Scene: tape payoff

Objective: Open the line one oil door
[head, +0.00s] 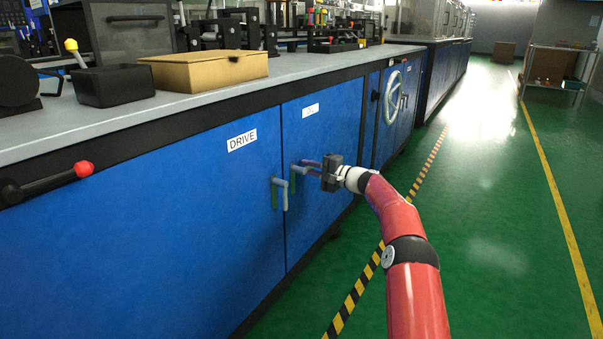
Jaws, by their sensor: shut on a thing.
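The blue door with a small white label (310,110) is in the middle of the head view, and the label's text is too small to read surely. This door (325,130) looks closed, flush with the panel beside it. A grey-green lever handle (293,184) sits near its left edge. My gripper (306,167) reaches in from the right and is shut on this handle. The fingers and the gripper's body hide part of the handle. To the left, the door marked DRIVE (200,210) is closed, with a similar handle (274,194) at its right edge.
The grey worktop (210,102) above holds a tan box (205,72) and a black bin (112,85). A red-tipped lever (83,169) juts out at left. A handwheel (393,98) stands farther along. Open green floor (490,220) lies right of the cabinets.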

